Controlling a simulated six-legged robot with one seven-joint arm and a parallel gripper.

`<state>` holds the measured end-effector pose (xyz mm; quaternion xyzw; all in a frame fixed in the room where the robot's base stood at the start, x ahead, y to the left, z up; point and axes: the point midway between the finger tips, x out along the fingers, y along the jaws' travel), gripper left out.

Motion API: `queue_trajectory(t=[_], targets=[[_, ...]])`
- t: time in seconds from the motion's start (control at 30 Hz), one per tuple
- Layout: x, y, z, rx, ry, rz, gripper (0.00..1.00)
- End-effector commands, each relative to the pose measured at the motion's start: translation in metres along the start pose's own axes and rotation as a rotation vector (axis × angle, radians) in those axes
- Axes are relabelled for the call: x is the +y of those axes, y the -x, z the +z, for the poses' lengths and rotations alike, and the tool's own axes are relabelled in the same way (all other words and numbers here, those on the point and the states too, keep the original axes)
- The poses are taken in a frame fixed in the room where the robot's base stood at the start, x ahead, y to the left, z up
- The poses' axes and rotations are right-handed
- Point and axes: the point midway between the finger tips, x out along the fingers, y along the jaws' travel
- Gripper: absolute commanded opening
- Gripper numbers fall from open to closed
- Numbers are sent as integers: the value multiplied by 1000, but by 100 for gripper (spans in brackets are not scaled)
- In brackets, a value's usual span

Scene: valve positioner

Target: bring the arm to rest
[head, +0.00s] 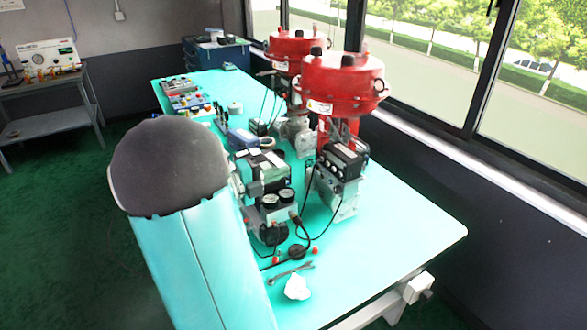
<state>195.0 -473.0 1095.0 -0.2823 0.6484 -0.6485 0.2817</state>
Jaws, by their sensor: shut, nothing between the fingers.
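A large teal link of my arm with a dark rounded cap rises in the left foreground of the head view. It covers part of the table's left side and the floor behind it. My gripper does not show in this view. A valve with a red round actuator (342,82) stands on the teal table (415,230), with a positioner with black parts (341,163) at its side. A second red actuator (298,47) stands behind it. Devices with round gauges (275,199) sit just right of my arm link.
A wrench (291,273) and a crumpled white cloth (297,287) lie near the table's front edge. Thin cables run between the devices. The table's right front part is clear. A wall with windows runs along the right. A grey side table (45,115) stands at far left.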

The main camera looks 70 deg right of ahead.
Motion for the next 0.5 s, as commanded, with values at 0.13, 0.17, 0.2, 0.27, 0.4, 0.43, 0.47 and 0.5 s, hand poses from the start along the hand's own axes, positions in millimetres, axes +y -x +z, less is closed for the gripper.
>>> queue_trajectory(t=[0.13, 0.17, 0.2, 0.27, 0.4, 0.43, 0.47, 0.5], targets=[[0, 7, 0, 1, 0, 0, 0], [0, 7, 0, 1, 0, 0, 0], [0, 7, -1, 1, 0, 0, 0], [0, 7, -1, 1, 0, 0, 0], [0, 9, -1, 0, -15, 8, 0], [-1, 12, -2, -1, -32, 18, 0], [-1, 15, -4, -2, -58, 33, 0], [-1, 22, -7, -3, -110, 64, 0]])
